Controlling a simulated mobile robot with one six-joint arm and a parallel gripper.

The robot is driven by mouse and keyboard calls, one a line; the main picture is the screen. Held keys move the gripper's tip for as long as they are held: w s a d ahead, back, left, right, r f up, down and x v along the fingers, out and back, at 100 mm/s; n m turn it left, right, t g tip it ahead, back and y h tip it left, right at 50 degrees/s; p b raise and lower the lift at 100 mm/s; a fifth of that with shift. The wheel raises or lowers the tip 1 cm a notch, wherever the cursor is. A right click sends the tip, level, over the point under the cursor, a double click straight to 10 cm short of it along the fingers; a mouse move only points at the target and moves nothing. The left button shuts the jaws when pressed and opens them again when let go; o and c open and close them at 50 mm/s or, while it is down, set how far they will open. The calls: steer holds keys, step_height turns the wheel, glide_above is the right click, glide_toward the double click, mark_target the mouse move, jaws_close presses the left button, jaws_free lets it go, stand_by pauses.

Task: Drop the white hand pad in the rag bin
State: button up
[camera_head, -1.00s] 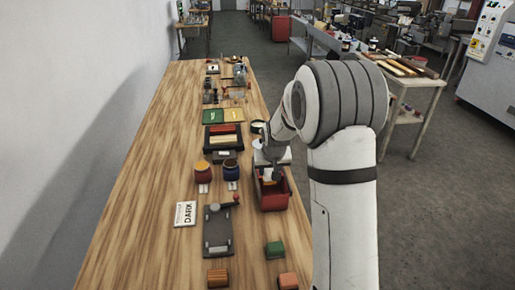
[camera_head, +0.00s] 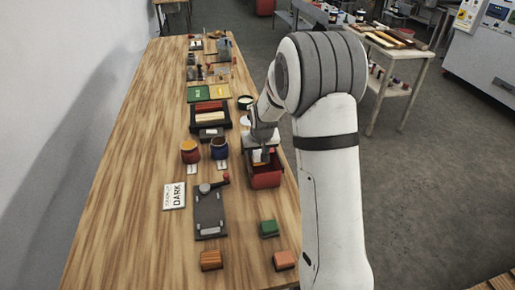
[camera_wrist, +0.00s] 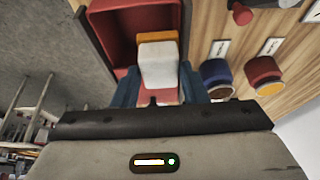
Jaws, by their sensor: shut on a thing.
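The white hand pad (camera_wrist: 158,64) is held between the two blue fingers of my gripper (camera_wrist: 158,88) in the wrist view. The red rag bin (camera_wrist: 112,28) is open, and the pad shows against its interior. In the head view my gripper (camera_head: 262,152) is at the far part of the red bin (camera_head: 266,181), pointing down at its opening. An orange piece (camera_wrist: 155,37) shows just beyond the pad; I cannot tell whether it lies in the bin or is part of the held pad. The bin's far side is partly hidden by my arm.
A red jar (camera_head: 190,152) and a blue jar (camera_head: 219,148) stand left of the bin. A grey fixture with a red knob (camera_head: 210,212), a green block (camera_head: 268,228) and orange blocks (camera_head: 211,260) lie nearer. A "DARK" card (camera_head: 174,196) lies left. The table's left side is clear.

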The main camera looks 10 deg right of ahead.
steer(key=o, duration=1.2)
steer(key=shift+c, duration=0.2)
steer(key=b+v, duration=0.1)
steer(key=v, duration=0.6)
steer(key=shift+s+r, duration=0.25)
steer(key=shift+r, duration=0.1)
steer(key=s+r, duration=0.3)
steer(key=s, duration=1.2)
steer(key=s+r+g, duration=0.1)
steer(key=s+r, duration=0.3)
steer(key=s, duration=1.1)
steer(key=shift+s, duration=0.3)
